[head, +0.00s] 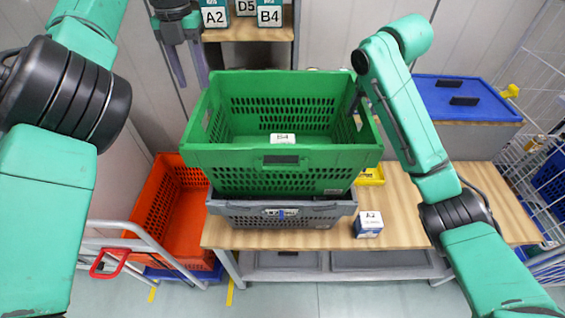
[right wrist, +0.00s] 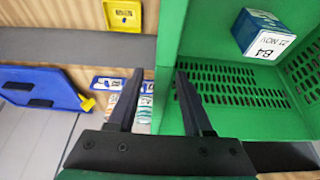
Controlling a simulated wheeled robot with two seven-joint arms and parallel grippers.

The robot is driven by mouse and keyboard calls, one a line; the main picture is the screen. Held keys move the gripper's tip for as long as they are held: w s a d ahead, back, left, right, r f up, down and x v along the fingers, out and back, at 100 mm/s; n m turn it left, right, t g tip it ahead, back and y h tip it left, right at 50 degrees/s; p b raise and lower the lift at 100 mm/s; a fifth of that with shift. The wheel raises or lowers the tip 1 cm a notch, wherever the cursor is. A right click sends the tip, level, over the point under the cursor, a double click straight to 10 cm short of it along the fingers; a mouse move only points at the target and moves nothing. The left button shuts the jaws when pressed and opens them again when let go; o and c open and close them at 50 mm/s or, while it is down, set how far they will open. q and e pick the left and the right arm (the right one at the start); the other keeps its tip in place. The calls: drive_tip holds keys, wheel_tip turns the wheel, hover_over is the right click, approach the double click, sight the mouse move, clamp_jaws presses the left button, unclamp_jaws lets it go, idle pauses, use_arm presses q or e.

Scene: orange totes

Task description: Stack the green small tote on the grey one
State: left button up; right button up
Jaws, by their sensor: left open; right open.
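The green small tote (head: 240,155) sits on top of the grey tote (head: 245,222) on the wooden table. It looks about level, and the grey rim shows below its front; I cannot tell whether it is fully seated. A blue-and-white box marked B4 (right wrist: 265,38) lies inside the green tote; its white top shows in the head view (head: 283,139). My left gripper (head: 188,82) is open and empty beyond the tote's back left corner, apart from it. My right gripper (right wrist: 158,88) is open at the tote's right side, its fingers either side of the wall; contact is unclear.
An orange tote (head: 157,212) stands low at left beside a rail with a red handle (head: 108,263). A small box (head: 368,225) is on the table right of the grey tote. A yellow bin (head: 371,177) and a blue-lidded container (head: 462,98) are further right. Boxes stand on a shelf (head: 245,34) behind.

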drive_tip(key=v, duration=1.2)
drive_tip(key=shift+s, duration=0.1)
drive_tip(key=shift+f, duration=0.1)
